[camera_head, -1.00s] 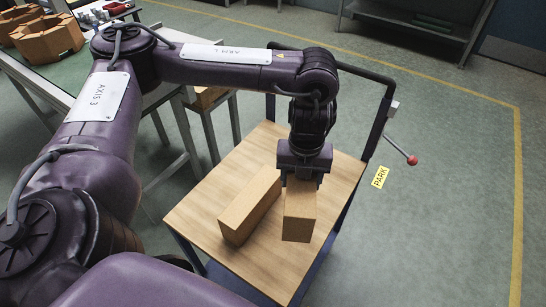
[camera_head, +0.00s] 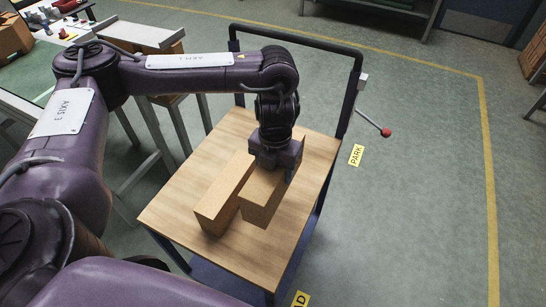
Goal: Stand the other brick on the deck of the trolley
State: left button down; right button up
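The trolley (camera_head: 310,155) has a light wooden deck with a dark frame and push handle. One tan brick (camera_head: 222,197) lies lengthwise on the deck, left of my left gripper. My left gripper (camera_head: 275,172) points down over the deck and is closed around a second tan brick (camera_head: 262,203). This brick lies lengthwise beside the first, close to its right side. I cannot tell whether its underside touches the deck or is slightly above it. Its far part is hidden by the gripper. My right gripper is not in view.
A workbench (camera_head: 40,75) with a green top and more bricks (camera_head: 12,36) stands at the upper left. A lever with a red knob (camera_head: 386,132) sticks out right of the trolley. A yellow PARK label (camera_head: 356,156) is on the floor. Floor to the right is clear.

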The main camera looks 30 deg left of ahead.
pick_arm(q)
notch_tip(320, 180, down, 8)
jog(key=shift+r+b, duration=0.1)
jog(key=shift+b, duration=1.05)
jog(key=shift+f+b, duration=0.7)
jog(key=shift+f, duration=1.2)
jog(key=shift+d+f, duration=0.1)
jog(key=shift+c, duration=2.2)
grip_release()
jog(key=shift+s+f, duration=0.1)
jog(key=shift+r, duration=0.3)
notch_tip(320, 180, up, 10)
jog(key=p, duration=0.3)
jog(key=shift+r+p, duration=0.15)
jog(key=shift+p, duration=0.25)
jog(key=shift+r, duration=0.7)
